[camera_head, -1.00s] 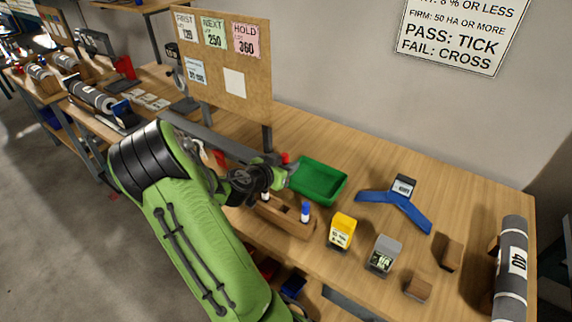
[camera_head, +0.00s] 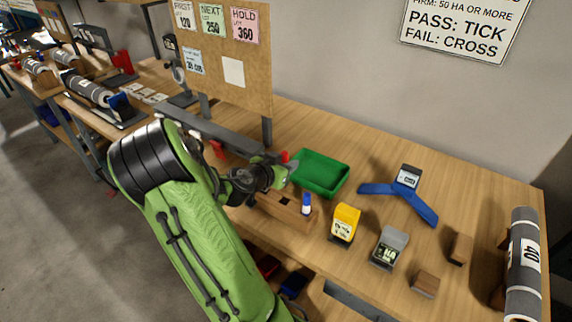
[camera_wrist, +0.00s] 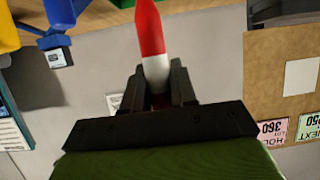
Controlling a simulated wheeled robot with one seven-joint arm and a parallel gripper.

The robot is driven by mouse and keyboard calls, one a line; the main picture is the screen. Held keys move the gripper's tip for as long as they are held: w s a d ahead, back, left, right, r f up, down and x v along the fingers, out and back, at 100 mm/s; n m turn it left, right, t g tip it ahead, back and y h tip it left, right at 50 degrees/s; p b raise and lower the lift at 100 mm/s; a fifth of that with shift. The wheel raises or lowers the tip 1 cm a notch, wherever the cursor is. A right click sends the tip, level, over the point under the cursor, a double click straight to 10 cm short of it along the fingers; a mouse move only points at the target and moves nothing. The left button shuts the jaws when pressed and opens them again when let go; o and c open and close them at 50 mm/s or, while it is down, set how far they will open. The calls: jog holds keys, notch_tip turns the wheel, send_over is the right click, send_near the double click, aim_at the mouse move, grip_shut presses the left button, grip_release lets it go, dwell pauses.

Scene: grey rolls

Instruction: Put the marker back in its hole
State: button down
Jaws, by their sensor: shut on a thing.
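My gripper (camera_wrist: 157,85) is shut on a red and white marker (camera_wrist: 151,40) in the wrist view. The marker's red end points away from the jaws, and its other end is hidden between the fingers. In the head view, a small red bit (camera_head: 285,157) of it shows above my gripper (camera_head: 287,172). The wooden marker block (camera_head: 290,216) stands just below and beside my gripper in that picture, with a dark opening in its top. A blue-capped marker (camera_head: 306,204) stands upright at the block's right end. My arm hides the block's left end.
A green tray (camera_head: 322,188) lies right behind my gripper. A yellow device (camera_head: 344,223), a grey device (camera_head: 388,247) and a blue three-armed stand (camera_head: 402,194) are to the right. A pinboard (camera_head: 225,65) rises behind my arm.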

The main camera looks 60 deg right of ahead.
jog(key=shift+n+t, duration=0.3)
notch_tip(320, 180, down, 4)
jog(key=b, duration=0.4)
jog(key=shift+f, duration=0.15)
jog(key=shift+b, duration=1.05)
dwell(0.7)
jog(key=shift+f+b, duration=3.25)
jog(key=shift+b, duration=0.65)
jog(key=c, duration=0.8)
grip_release()
jog(key=p+v, duration=0.3)
jog(key=v, duration=1.2)
jog(key=shift+a+r, duration=0.1)
jog(key=shift+a, duration=0.3)
